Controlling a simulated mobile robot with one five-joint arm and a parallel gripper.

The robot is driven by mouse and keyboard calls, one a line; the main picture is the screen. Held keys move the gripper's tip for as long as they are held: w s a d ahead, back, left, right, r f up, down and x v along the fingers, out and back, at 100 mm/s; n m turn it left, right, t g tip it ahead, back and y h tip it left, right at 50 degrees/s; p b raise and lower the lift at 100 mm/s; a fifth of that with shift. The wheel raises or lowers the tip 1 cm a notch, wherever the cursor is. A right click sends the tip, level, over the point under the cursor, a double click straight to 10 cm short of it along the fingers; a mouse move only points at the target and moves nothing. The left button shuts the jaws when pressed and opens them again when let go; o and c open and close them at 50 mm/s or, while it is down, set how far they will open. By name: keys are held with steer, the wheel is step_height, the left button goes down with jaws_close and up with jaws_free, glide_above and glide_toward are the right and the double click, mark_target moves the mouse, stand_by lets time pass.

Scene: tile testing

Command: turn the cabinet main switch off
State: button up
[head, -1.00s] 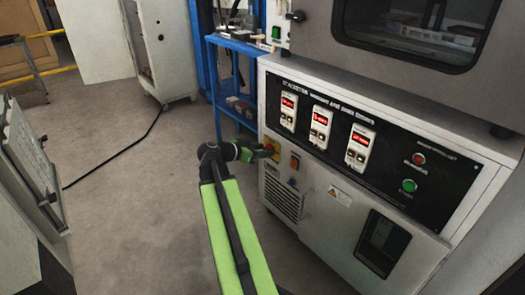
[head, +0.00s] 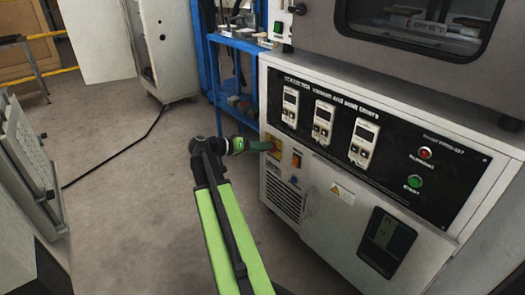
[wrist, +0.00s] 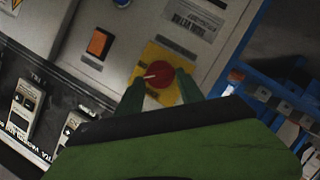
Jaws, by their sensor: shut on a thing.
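The main switch is a red round knob (wrist: 160,75) with a pale pointer mark, on a yellow plate (wrist: 150,60) on the cabinet's front. In the head view the yellow plate (head: 275,152) shows at the cabinet's left edge, partly behind my gripper (head: 265,146). In the wrist view my gripper (wrist: 161,84) has one finger on each side of the knob and is shut on it. The cabinet (head: 330,205) has three timer displays, all dark.
An orange rocker switch (wrist: 99,43) sits beside the yellow plate. A red button (head: 425,153) and a green button (head: 414,181) are at the panel's right. A blue shelf (head: 232,90) stands behind the cabinet.

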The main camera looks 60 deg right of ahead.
steer(key=shift+w+f+n+g+b, duration=0.1)
steer(key=shift+f+n+g+b, duration=0.1)
steer(key=shift+n+g+b, duration=0.4)
stand_by(0.3)
steer(key=o, duration=1.4)
steer(key=shift+r, duration=0.1)
steer(key=shift+p+v, duration=2.05)
steer(key=shift+v, duration=6.65)
steer(key=shift+a, duration=0.1)
